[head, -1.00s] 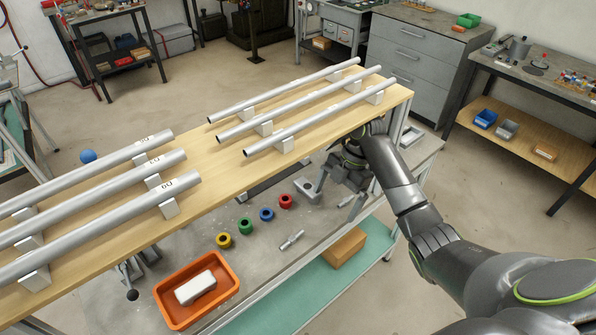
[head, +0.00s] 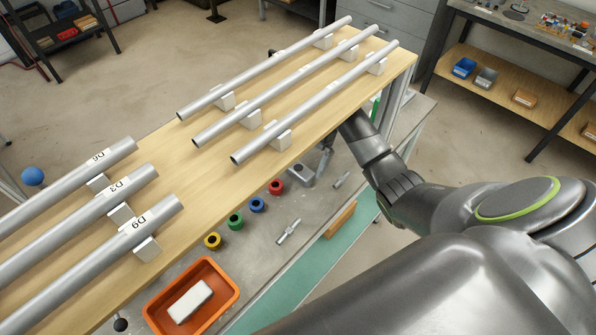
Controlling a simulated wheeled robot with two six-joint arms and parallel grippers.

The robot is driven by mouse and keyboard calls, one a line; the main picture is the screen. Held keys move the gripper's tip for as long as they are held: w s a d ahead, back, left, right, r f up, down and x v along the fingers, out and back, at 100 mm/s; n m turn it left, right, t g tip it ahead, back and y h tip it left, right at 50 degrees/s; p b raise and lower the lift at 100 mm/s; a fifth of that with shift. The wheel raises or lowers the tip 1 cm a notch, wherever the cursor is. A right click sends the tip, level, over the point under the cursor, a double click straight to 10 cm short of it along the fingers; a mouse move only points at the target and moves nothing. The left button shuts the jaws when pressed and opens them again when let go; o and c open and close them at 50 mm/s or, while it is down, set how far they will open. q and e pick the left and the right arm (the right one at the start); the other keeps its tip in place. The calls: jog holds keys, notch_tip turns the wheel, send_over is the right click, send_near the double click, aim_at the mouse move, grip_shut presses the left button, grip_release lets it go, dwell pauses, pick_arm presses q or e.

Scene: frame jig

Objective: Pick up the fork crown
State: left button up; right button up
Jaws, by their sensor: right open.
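I cannot tell for certain which part is the fork crown. My right arm reaches in from the right and passes under the shelf. No held thing is visible there. My left gripper is out of view.
The wooden shelf (head: 190,180) carries several grey tubes (head: 285,75) on white blocks. An orange tray (head: 222,272) holds a white block (head: 190,301).

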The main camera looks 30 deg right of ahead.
aim_at(298, 168)
jog(key=shift+p+x, duration=0.6)
jog(key=shift+x, duration=1.5)
jog(key=shift+a, duration=0.1)
jog(key=shift+c, duration=0.4)
jog(key=shift+r, duration=0.1)
jog(key=c, duration=0.9)
